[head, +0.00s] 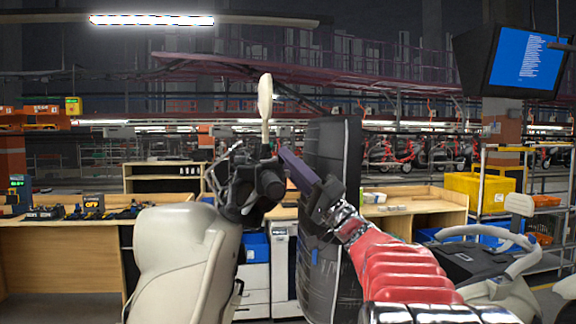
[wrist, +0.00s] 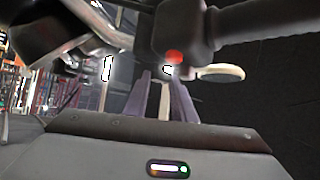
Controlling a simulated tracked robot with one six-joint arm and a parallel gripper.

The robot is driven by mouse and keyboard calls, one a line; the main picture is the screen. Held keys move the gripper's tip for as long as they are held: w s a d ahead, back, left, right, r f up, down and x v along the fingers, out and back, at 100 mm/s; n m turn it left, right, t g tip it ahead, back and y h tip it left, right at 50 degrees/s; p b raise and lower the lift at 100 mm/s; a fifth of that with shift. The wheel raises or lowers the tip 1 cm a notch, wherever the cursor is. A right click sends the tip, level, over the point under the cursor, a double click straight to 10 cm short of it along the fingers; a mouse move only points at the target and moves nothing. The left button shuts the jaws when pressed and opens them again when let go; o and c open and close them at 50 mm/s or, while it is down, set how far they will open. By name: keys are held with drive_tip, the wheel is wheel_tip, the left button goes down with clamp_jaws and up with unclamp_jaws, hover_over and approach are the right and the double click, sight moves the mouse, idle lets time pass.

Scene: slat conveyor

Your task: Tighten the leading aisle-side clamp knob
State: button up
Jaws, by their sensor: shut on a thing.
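My gripper (head: 286,160) is raised beside the dark handlebar parts (head: 262,187) of a beige scooter (head: 185,262). Its two purple fingers show in the wrist view (wrist: 163,84), with a narrow pale strip (wrist: 165,102) between them. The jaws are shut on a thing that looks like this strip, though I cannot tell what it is. The fingertips lie just below a dark housing with a red button (wrist: 173,57); I cannot tell whether they touch it. I cannot make out a clamp knob in either view.
A beige mirror (head: 265,97) stands above the handlebar. A tall black panel (head: 326,150) is close behind my gripper. Another scooter (head: 490,262) stands at the right. Wooden benches (head: 60,245) and a rack with yellow bins (head: 480,188) are farther back.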

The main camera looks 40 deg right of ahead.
drive_tip(key=o, duration=0.8)
drive_tip(key=shift+w+f, duration=0.2)
drive_tip(key=shift+f, duration=0.05)
drive_tip(key=shift+o, duration=1.3)
drive_tip(key=shift+s+r, duration=0.1)
drive_tip(key=v, duration=1.3)
drive_tip(key=shift+s+f, duration=0.25)
drive_tip(key=shift+f, duration=0.05)
drive_tip(key=shift+d, duration=0.1)
